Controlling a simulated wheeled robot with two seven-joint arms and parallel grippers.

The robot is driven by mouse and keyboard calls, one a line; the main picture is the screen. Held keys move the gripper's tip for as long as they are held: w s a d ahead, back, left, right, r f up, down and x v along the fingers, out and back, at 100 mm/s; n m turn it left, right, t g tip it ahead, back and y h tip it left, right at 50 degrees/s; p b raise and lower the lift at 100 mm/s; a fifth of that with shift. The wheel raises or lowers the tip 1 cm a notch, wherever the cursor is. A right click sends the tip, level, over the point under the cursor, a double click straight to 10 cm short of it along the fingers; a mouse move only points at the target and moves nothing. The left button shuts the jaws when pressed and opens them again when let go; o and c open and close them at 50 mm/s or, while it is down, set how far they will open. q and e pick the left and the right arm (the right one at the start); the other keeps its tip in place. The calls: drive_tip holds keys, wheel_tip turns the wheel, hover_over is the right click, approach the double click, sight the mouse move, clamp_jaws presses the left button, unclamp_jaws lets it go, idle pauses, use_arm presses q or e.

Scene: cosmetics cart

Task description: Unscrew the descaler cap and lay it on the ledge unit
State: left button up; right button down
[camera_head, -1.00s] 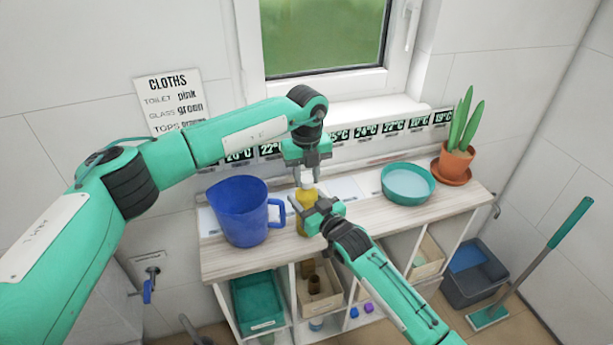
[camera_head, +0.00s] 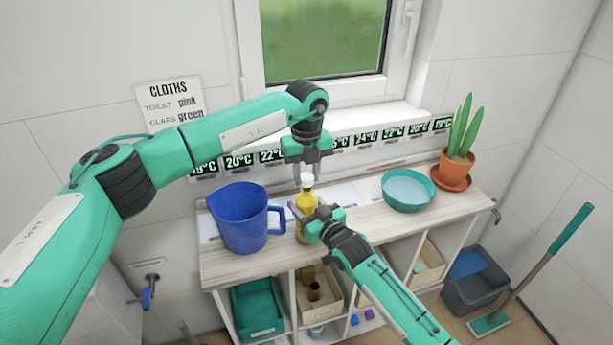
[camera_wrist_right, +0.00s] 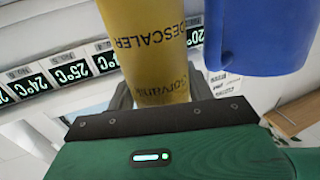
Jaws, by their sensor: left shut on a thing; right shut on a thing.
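The descaler is a yellow bottle (camera_head: 305,199) with a white cap (camera_head: 307,179), standing upright on the wooden top of the ledge unit (camera_head: 238,273). Its printed label shows close up in the right wrist view (camera_wrist_right: 150,50). My left gripper (camera_head: 306,176) comes down from above and is shut on the cap. The cap sits at the bottle's neck; I cannot tell how loose it is. My right gripper (camera_head: 303,219) reaches in from the front right and is shut on the bottle's body, hiding part of it.
A blue jug (camera_head: 238,218) stands close left of the bottle. A teal bowl (camera_head: 408,189) and a potted cactus (camera_head: 456,167) stand to the right. Pale cards (camera_head: 343,194) lie behind the bottle. Clear wood shows between the bottle and bowl.

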use_arm(q)
drive_tip(key=shift+r, duration=1.5)
use_arm(e)
drive_tip(key=shift+c, duration=2.4)
unclamp_jaws()
use_arm(q)
drive_tip(key=shift+f, duration=0.1)
use_arm(e)
drive_tip(key=shift+s, duration=0.1)
